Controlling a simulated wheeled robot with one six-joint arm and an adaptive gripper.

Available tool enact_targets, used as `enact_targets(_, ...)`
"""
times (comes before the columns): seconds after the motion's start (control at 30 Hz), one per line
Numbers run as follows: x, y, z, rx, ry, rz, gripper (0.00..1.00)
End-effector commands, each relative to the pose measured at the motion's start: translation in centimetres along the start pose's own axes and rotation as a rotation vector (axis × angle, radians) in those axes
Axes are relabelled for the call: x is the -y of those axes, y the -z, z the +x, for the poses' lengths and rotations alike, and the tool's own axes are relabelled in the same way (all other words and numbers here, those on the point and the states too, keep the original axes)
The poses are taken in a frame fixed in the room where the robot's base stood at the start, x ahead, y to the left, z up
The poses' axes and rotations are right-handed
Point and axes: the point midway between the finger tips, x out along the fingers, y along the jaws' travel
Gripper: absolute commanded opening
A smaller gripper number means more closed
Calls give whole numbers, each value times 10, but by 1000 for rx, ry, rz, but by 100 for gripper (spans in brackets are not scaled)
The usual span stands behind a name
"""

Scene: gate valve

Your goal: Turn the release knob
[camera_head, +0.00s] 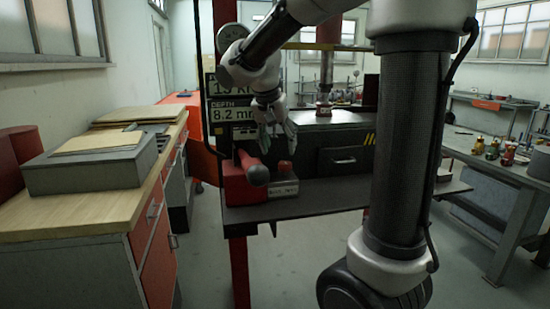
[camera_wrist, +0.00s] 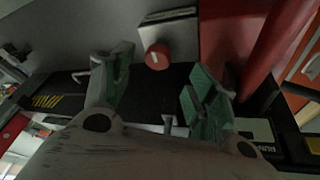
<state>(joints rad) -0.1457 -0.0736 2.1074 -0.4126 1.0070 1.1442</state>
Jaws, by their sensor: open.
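The release knob (camera_wrist: 157,57) is a round red knob with a white pointer mark. It sits on a small grey block (camera_wrist: 168,28) in the upper middle of the wrist view. My gripper (camera_wrist: 158,75) is open, its two greenish fingers spread with the knob showing in the gap between them. I see no contact. In the head view my gripper (camera_head: 277,148) points down above the grey labelled block (camera_head: 284,189), which stands on a dark shelf.
A red lever with a grey ball end (camera_head: 256,173) rises from a red base (camera_head: 240,190), close left of the block. A display panel (camera_head: 232,110) reads a depth of 8.2. A wooden-topped workbench (camera_head: 75,210) stands left; another bench (camera_head: 500,200) stands right.

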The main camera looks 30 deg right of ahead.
Motion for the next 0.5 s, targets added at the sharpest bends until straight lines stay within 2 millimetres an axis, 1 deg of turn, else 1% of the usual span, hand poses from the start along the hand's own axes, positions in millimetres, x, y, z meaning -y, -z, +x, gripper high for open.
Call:
enact_targets(0.03, 0, 5, -4, -14, 1, 73, 58)
enact_targets(0.1, -1, 6, -4, -22, -4, 163, 58)
enact_targets(0.2, -2, 6, -3, -22, -5, 241, 58)
enact_targets(0.27, -2, 6, 1, -21, -5, 260, 58)
enact_targets(0.37, -2, 6, 14, -19, -7, 264, 58)
enact_targets(0.5, -2, 6, 38, -18, -7, 262, 58)
